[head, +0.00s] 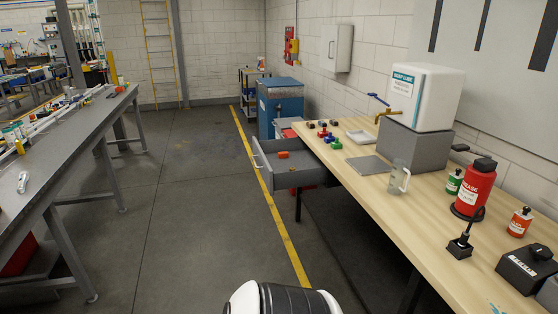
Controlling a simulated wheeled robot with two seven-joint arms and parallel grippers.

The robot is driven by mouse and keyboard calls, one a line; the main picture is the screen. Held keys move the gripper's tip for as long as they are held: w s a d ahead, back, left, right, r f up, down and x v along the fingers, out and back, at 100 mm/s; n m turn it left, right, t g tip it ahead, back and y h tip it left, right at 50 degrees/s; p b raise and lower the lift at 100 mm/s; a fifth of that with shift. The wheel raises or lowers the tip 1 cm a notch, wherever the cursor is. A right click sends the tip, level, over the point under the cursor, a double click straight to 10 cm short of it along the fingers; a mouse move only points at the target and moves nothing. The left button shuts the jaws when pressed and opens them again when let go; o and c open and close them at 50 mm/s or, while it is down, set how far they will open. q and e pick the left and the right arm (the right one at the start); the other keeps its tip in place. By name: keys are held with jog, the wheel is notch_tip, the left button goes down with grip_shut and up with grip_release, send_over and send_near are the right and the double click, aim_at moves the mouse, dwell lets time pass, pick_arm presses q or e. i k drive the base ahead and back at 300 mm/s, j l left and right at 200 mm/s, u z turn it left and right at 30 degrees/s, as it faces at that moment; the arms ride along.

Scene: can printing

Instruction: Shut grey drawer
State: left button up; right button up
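The grey drawer (303,173) is open, pulled out to the left from under the wooden workbench (440,219). Its pale bar handle (258,156) is on its left-hand front. A small orange object (283,155) lies inside the drawer. Neither of my grippers is in view. A white and black part of my own body shows at the bottom centre, well below the drawer and apart from it.
On the bench stand a clear jug (397,179), a red grease bottle (473,187) and a white dispenser (426,96) on a grey block. A blue cabinet (281,103) stands behind the drawer. The floor left of the drawer is clear up to a grey table (60,148).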

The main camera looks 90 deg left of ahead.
aim_at(309, 170)
jog(key=u, duration=0.85)
jog(key=j+u, duration=0.1)
jog(key=u, duration=1.2)
jog(key=i+u, duration=0.1)
jog(key=u, duration=0.3)
jog(key=i+j+u, duration=0.1)
jog(key=i, duration=0.35)
jog(key=i+j+u, duration=0.1)
jog(key=i+j, duration=0.2)
jog(key=i, duration=0.15)
jog(key=i+j+u, duration=0.1)
jog(key=i, duration=0.35)
